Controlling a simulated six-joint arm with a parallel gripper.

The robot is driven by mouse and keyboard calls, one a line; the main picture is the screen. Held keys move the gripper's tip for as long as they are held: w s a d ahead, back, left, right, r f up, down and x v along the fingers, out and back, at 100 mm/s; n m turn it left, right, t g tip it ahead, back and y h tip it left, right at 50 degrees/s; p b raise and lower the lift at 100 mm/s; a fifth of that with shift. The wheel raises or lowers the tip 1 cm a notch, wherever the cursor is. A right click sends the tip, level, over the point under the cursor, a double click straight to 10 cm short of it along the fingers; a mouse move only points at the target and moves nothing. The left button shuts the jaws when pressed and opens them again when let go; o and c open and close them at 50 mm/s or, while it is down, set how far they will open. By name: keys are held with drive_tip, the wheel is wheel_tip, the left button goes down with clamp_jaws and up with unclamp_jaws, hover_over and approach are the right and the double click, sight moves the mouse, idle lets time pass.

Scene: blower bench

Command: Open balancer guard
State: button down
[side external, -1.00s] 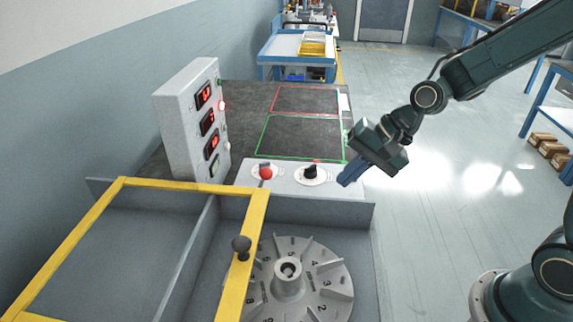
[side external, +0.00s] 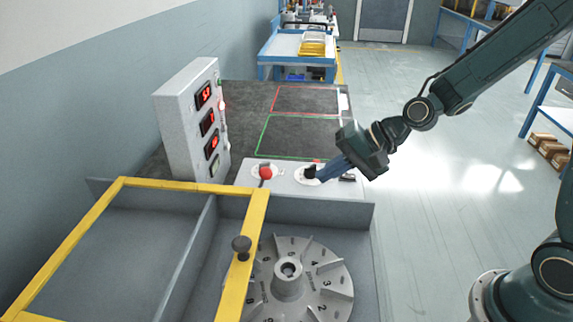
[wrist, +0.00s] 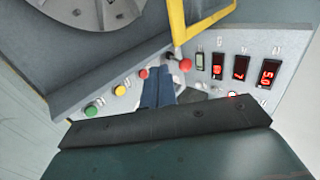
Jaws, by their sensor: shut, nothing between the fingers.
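The balancer guard (side external: 259,202) is a yellow-framed cover with a black knob (side external: 241,246), lying over the left part of the grey housing. The numbered impeller (side external: 330,268) shows uncovered to its right. My gripper (side external: 318,175) is shut and empty, its blue fingers right at the black selector knob (side external: 309,171) on the light control panel; I cannot tell whether they touch. In the wrist view the gripper (wrist: 157,80) points at the panel beside a red-ball lever (wrist: 185,64), and part of the yellow guard frame (wrist: 180,22) shows at the top.
A grey display box (side external: 190,125) with red digits stands left of the panel. Green (wrist: 93,110), yellow (wrist: 120,90) and red (wrist: 143,73) buttons line the panel. A dark mat area with a green outline (side external: 300,137) lies behind, empty.

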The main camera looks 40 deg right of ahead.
sight(230, 190)
drive_tip(key=shift+w+a+f, duration=0.85)
drive_tip(key=shift+w+a, duration=0.25)
drive_tip(key=shift+w+a+f, duration=0.85)
drive_tip(key=shift+w+a, duration=0.3)
drive_tip(key=shift+w+a+f, duration=0.85)
drive_tip(key=shift+w+a, duration=0.25)
drive_tip(key=w+a, duration=0.7)
drive_tip(key=shift+w+a, duration=0.1)
